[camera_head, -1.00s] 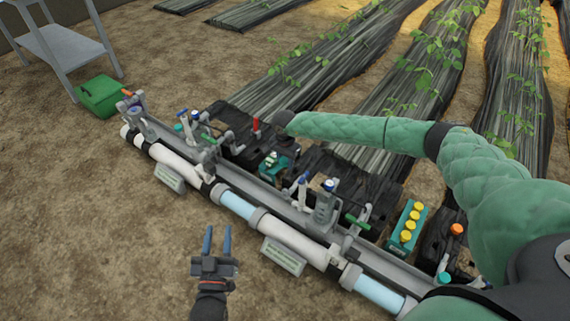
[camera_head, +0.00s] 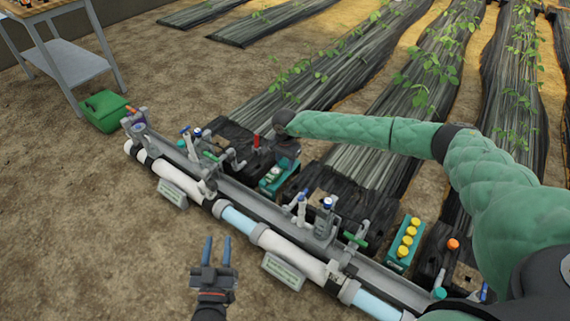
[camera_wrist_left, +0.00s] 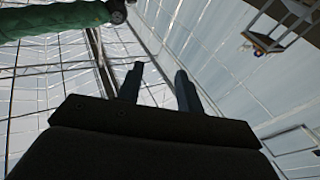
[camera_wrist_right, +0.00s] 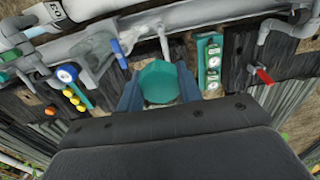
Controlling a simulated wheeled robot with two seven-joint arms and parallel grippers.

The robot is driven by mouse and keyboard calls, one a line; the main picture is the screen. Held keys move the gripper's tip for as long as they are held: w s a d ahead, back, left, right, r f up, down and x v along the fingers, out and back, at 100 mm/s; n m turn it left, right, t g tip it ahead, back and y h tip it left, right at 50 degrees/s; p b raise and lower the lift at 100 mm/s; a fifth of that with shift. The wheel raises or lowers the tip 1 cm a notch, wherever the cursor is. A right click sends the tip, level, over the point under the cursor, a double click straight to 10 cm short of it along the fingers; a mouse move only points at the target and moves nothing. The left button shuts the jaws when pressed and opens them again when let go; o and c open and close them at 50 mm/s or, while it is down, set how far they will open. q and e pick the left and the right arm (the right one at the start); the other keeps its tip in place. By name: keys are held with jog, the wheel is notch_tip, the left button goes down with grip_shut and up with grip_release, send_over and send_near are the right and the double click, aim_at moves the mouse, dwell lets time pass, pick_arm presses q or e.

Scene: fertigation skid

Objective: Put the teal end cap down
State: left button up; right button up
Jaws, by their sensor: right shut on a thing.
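The teal end cap (camera_wrist_right: 158,82) sits between the fingers of my right gripper (camera_wrist_right: 160,92), which is shut on it. In the right wrist view it shows as a faceted teal disc over the skid, beside a teal block with gauges. In the head view my right gripper (camera_head: 287,148) hangs from the arm's end, near that gauge block; the cap cannot be made out there. My left gripper (camera_head: 217,240) is open and empty, fingers pointing up, over bare soil in front of the skid. Its fingers also show in the left wrist view (camera_wrist_left: 160,85).
The skid's white and blue pipe (camera_head: 240,222) runs diagonally with upright valves. The gauge block (camera_head: 277,175) and a teal block with yellow caps (camera_head: 405,245) stand behind it. A red-handled valve (camera_wrist_right: 263,76) is nearby. A green box (camera_head: 104,111) and grey table (camera_head: 62,62) stand far left.

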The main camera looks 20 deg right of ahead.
dwell(0.4)
